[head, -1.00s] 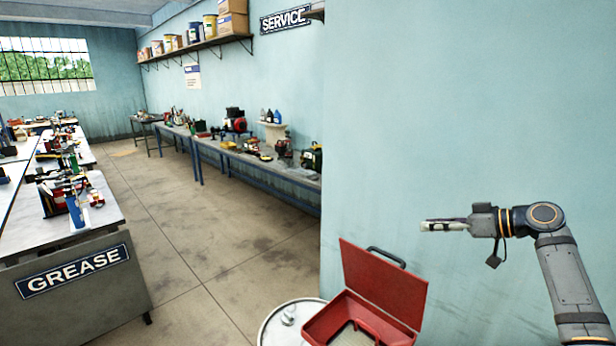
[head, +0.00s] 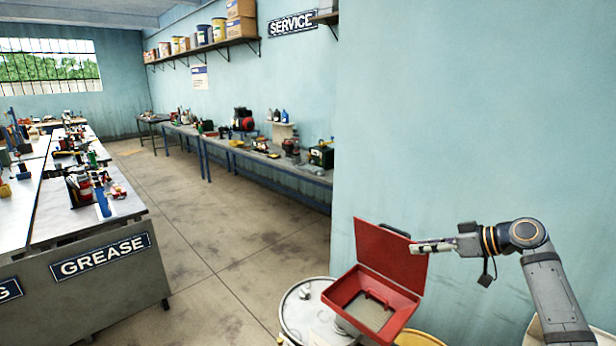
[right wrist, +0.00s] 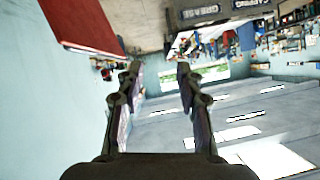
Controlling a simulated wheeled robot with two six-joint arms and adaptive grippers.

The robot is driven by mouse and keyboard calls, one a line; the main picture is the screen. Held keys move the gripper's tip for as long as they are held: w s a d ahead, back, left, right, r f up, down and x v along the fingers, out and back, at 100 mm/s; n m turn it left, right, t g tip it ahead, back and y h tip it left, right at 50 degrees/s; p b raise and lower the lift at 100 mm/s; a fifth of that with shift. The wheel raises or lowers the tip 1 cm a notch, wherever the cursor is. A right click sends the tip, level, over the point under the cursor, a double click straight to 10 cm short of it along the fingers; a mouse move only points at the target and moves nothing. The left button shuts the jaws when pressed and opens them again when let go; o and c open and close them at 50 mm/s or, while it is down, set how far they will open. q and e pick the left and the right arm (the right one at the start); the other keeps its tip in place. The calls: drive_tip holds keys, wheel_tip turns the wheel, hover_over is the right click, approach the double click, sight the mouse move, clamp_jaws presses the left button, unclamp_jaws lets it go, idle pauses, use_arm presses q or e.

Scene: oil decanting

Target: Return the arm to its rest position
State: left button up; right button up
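My right gripper (head: 432,246) is held out to the left at the right side of the head view, in front of the raised lid of a red case (head: 385,255). In the right wrist view its two fingers (right wrist: 160,85) stand apart with nothing between them, so it is open and empty. Part of a red panel (right wrist: 82,25) shows at the top left of that view. My left gripper is not in view.
The open red case rests on a pale drum (head: 300,315). A yellow rim (head: 418,340) shows beside it. A pale blue wall (head: 480,120) rises behind my arm. Grease bench (head: 80,215) stands left; a long workbench (head: 250,160) lines the far wall. Floor between them is clear.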

drive_tip(key=s+a+f+m+g+h, duration=0.1)
drive_tip(key=s+a+f+g+h, duration=0.2)
drive_tip(key=s+f, duration=0.7)
drive_tip(key=s+a+f+m+h, duration=0.1)
drive_tip(key=s+a+f+h, duration=0.35)
drive_tip(key=f, duration=0.95)
drive_tip(key=s+d+f+m+g+h, duration=0.1)
drive_tip(key=s+f+m+h, duration=0.1)
drive_tip(key=s, duration=0.8)
drive_tip(key=s+d+f+m+h, duration=0.1)
drive_tip(key=s+m, duration=0.1)
drive_tip(key=s, duration=0.8)
wheel_tip(320, 180, down, 30)
drive_tip(key=s+d+g+b, duration=0.1)
drive_tip(key=s+d+b, duration=0.15)
drive_tip(key=b, duration=0.25)
use_arm(q)
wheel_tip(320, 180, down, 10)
drive_tip(key=b, duration=0.5)
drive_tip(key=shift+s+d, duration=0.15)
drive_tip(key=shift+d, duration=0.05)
use_arm(e)
drive_tip(key=s+d+f+g, duration=0.1)
drive_tip(key=s+f, duration=1.7)
drive_tip(key=f, duration=0.4)
drive_tip(key=shift+s+d+m+g, duration=0.2)
drive_tip(key=shift+s+m+g, duration=0.05)
drive_tip(key=shift+m+g, duration=0.05)
